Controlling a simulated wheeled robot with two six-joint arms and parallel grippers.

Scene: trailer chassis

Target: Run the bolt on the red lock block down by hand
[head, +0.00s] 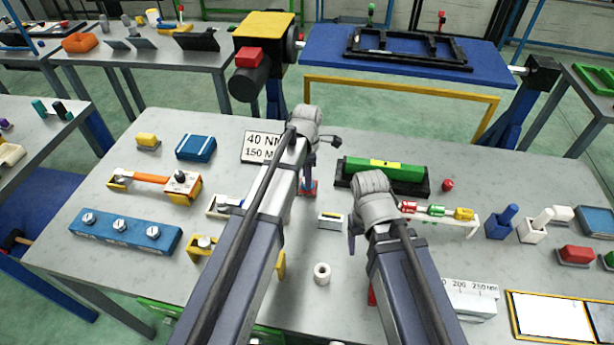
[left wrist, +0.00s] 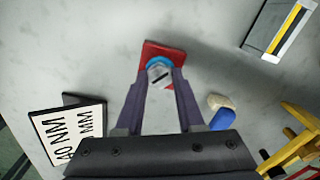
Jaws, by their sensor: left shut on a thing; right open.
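The red lock block (left wrist: 158,50) lies on the grey table, and its edge also shows in the head view (head: 311,187). In the left wrist view a bolt (left wrist: 159,72) with a slotted grey head and a blue ring stands over the block. My left gripper (left wrist: 160,82) points down over the block, its two fingers shut on the bolt from either side. In the head view my left gripper (head: 309,175) is mostly hidden by its own wrist. My right gripper (head: 352,238) hangs open and empty to the right, above the table and apart from the block.
A 40 NM sign (head: 262,147) stands left of the block. A green block in a black tray (head: 384,172) is to the right. A small white cylinder (head: 322,273) and a grey box with a yellow stripe (head: 331,220) lie in front. A blue bolt block (head: 124,232) is far left.

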